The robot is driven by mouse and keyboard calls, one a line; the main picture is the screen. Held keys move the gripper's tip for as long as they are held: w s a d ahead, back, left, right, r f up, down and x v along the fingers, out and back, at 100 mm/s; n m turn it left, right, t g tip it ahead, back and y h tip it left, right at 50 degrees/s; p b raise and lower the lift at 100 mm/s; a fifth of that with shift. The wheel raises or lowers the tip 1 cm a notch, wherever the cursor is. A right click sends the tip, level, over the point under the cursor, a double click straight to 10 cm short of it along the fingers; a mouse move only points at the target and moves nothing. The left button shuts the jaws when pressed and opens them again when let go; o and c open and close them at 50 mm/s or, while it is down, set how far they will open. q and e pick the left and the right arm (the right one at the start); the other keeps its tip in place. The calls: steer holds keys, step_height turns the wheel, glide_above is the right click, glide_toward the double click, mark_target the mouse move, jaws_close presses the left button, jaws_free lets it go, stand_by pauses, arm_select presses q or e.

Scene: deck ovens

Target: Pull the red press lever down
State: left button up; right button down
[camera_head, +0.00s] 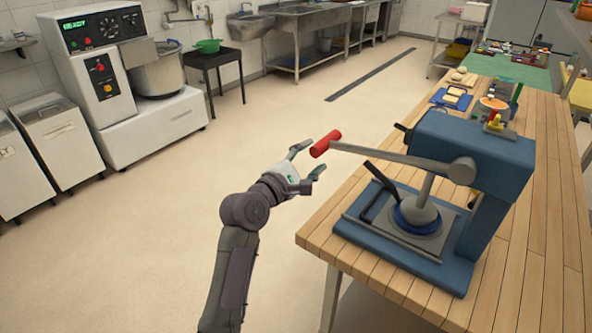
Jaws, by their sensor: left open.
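The blue press (478,148) stands on the near end of the wooden table (546,240). Its grey lever reaches out to the left, roughly level, and ends in a red handle (326,143) beyond the table's left edge. A rounded press head (415,214) hangs over the press base. My left gripper (308,160) is open, its fingers spread on the near-left side of the red handle. The handle's end appears close to the gap between the fingertips; I cannot tell whether they touch. My right gripper is not in view.
A blue board with food (451,97) and a small bowl (493,107) lie behind the press on the table. A mixer (100,60) and bins (58,140) stand at the left. The floor between them and the table is clear.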

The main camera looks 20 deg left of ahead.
arm_select(q)
steer(key=v, duration=0.7)
steer(key=shift+s, duration=0.35)
